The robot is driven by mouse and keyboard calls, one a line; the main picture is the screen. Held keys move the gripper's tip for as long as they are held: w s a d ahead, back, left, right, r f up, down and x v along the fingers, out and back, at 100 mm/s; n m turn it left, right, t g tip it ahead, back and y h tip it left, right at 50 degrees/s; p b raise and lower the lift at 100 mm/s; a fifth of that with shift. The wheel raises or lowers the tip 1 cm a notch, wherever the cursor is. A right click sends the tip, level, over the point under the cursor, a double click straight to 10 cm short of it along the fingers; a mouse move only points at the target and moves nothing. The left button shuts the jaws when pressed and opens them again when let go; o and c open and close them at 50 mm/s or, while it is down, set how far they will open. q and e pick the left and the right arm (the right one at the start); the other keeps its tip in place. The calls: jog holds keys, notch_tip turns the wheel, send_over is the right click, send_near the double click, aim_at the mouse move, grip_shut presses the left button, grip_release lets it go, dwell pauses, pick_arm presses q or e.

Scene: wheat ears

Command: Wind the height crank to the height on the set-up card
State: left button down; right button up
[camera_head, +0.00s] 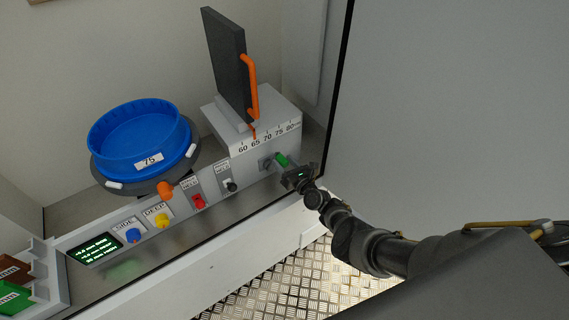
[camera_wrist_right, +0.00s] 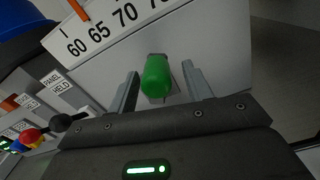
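The height crank's green handle (camera_head: 283,160) sticks out of the grey machine's front, below a scale marked 60 to 80 mm. An orange pointer (camera_head: 253,132) stands at about 65 on that scale. My right gripper (camera_head: 297,173) is at the handle. In the right wrist view the green handle (camera_wrist_right: 156,76) lies between the two open fingers (camera_wrist_right: 160,88), with a gap on each side. A white card reading 75 (camera_head: 149,161) is on the blue round tub (camera_head: 140,128). My left gripper is not in view.
Left of the crank are a black lever (camera_head: 230,186), a red switch (camera_head: 198,201), yellow (camera_head: 161,220) and blue (camera_head: 133,235) knobs and a green-text display (camera_head: 95,249). A dark upright plate with an orange handle (camera_head: 249,80) stands above the scale. A grey panel (camera_head: 450,110) rises at the right.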

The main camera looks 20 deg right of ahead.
jog(key=shift+s+r+p, duration=0.1)
jog(key=shift+s+p, duration=0.3)
jog(key=shift+s, duration=0.1)
jog(key=p+v, duration=0.2)
jog(key=v, duration=0.7)
jog(key=shift+s+p, duration=0.4)
jog(key=shift+d, duration=0.15)
